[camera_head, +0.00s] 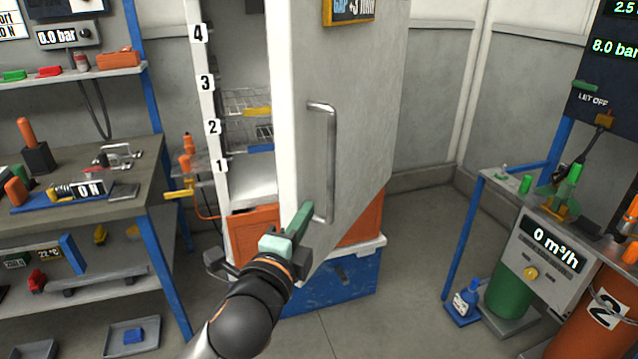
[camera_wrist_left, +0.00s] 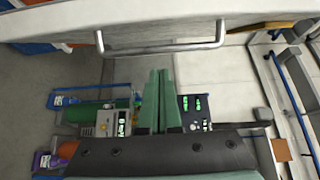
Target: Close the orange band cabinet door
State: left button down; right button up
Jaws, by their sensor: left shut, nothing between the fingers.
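The cabinet (camera_head: 205,60) is white inside, with numbered shelves and an orange band low on its body (camera_head: 250,232). Its door (camera_head: 350,120) stands open, with a metal handle (camera_head: 328,160) on the face toward me and orange (camera_head: 362,222) along its lower part. My left gripper (camera_head: 303,212) is in front of the door's lower free edge, below and left of the handle. Its fingers are shut and empty. In the left wrist view the shut fingertips (camera_wrist_left: 160,72) point toward the door, with the handle (camera_wrist_left: 160,46) just beyond them; contact cannot be told. My right gripper is out of view.
A blue box (camera_head: 335,285) sits under the cabinet. A workbench with blue legs (camera_head: 172,280) stands on the left. A station with a gauge panel (camera_head: 545,250) and gas cylinders stands on the right. The floor (camera_head: 410,270) between door and station is clear.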

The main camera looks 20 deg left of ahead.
aim_at(302, 178)
pick_arm(q)
jog(key=w, duration=0.9)
jog(key=shift+w+r, duration=0.2)
jog(key=shift+w, duration=0.15)
jog(key=a, duration=0.1)
jog(key=w+a, duration=0.1)
jog(key=a, duration=0.1)
jog(key=shift+w+a, duration=0.1)
jog(key=shift+a, duration=0.25)
jog(key=shift+a+p, duration=0.15)
jog(key=shift+p, duration=0.15)
